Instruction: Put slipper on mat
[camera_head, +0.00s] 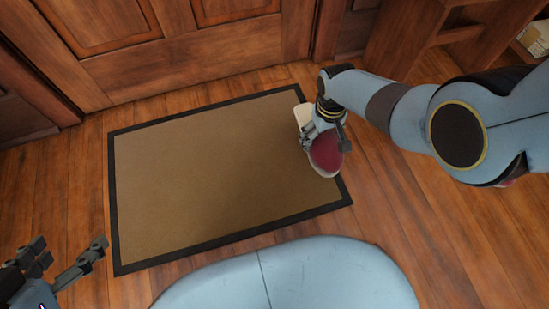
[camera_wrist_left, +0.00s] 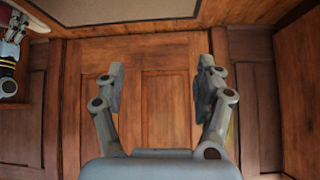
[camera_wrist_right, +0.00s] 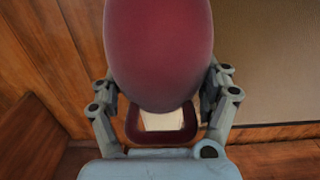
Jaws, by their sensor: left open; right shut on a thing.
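The brown mat (camera_head: 210,170) with a black border lies on the wood floor in front of a door. The slipper (camera_head: 326,155) is dark red with a pale sole and opening, at the mat's right edge in the head view. My right gripper (camera_head: 325,130) is shut on the slipper. In the right wrist view the slipper (camera_wrist_right: 160,50) sits between the fingers of the right gripper (camera_wrist_right: 163,95), its toe upward in the picture. I cannot tell whether the slipper touches the mat. My left gripper (camera_head: 75,258) is open and empty at the lower left; its spread fingers show in the left wrist view (camera_wrist_left: 160,85).
A wood door (camera_head: 180,40) stands behind the mat. A wood bookcase (camera_head: 410,40) stands at the upper right with a pale book or box (camera_head: 537,38) near it. Most of the mat is bare, and the floor around it is clear.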

